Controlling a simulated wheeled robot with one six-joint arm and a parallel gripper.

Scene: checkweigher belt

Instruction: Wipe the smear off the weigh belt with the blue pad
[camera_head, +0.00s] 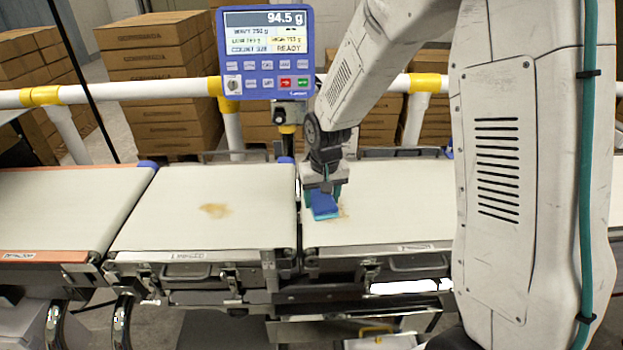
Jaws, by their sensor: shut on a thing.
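My gripper (324,194) is shut on the blue pad (325,206) and points down at the left part of the right-hand white belt (410,225). The pad is at the belt surface; I cannot tell whether it presses on it. A faint tan smear (344,212) shows at the pad's right edge, partly hidden by the pad. Another brown-tan smear (215,210) lies on the middle white belt (262,190), left of my gripper and apart from it. I cannot read which belt is labelled the weigh belt.
A blue display (265,52) on a post behind the belts reads 94.5 g and READY. A white and yellow rail (110,93) runs behind. Another belt (60,200) with an orange edge is at left. Stacked cartons (158,75) stand behind. A narrow gap separates the belts.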

